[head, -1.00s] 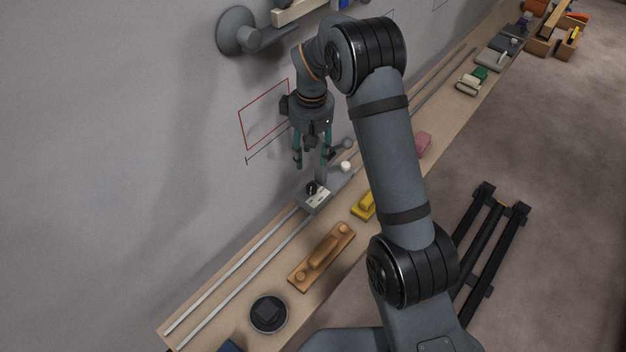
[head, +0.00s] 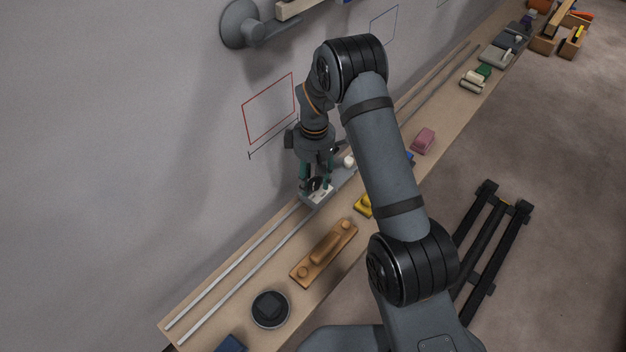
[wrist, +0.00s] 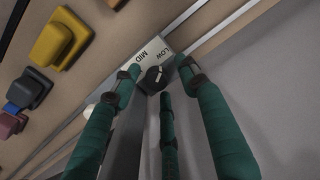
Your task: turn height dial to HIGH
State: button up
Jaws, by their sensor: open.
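The height dial (wrist: 152,78) is a small round black knob on a grey block beside a pale label plate (wrist: 151,53). The plate reads MID and LOW in the wrist view; I see no HIGH label. A light mark on the knob slants to the upper right, roughly toward the LOW side. My gripper (wrist: 158,80) is open, its green fingers spread around the dial. I cannot tell whether any finger touches it. In the head view my gripper (head: 316,180) is low over the grey block (head: 318,198), and its fingers partly hide the dial.
Two metal rails (head: 235,268) run along the narrow bench by the wall. A wooden-handled block (head: 325,252), a yellow block (head: 363,205), a pink block (head: 424,140) and a round black item (head: 270,309) stand along the bench. A white knob (head: 349,161) is close behind my gripper.

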aim_at(314, 182)
jog(key=shift+f, duration=0.1)
jog(key=shift+c, duration=0.9)
jog(key=c, duration=0.9)
jog(key=o, duration=1.1)
notch_tip(314, 182, up, 12)
jog(key=shift+w+d+r, duration=0.1)
jog(key=shift+w, duration=0.05)
